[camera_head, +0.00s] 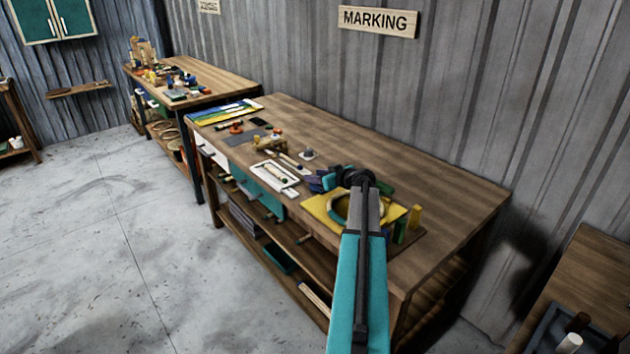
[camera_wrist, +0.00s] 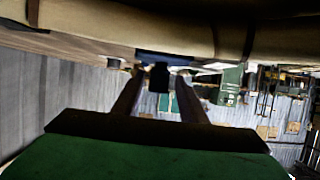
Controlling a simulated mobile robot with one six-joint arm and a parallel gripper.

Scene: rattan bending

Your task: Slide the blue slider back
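In the wrist view my gripper (camera_wrist: 158,92) has its two dark fingers spread apart. A blue block (camera_wrist: 165,58) with a dark stub below it shows between and beyond the fingertips, under a tan edge. I take this as the blue slider; gaps show on both sides of the stub, and contact is not visible. In the head view dark blue parts (camera_head: 318,183) sit at the left of a yellow board (camera_head: 316,207) on the workbench. My arm covers part of the board and hides my fingertips there.
The board carries a ring-shaped piece (camera_head: 335,207), with yellow and green blocks (camera_head: 415,216) at its right. A white tray (camera_head: 275,174) and small tools lie to the left on the bench (camera_head: 440,190). The bench's back right is clear. A corrugated wall stands behind.

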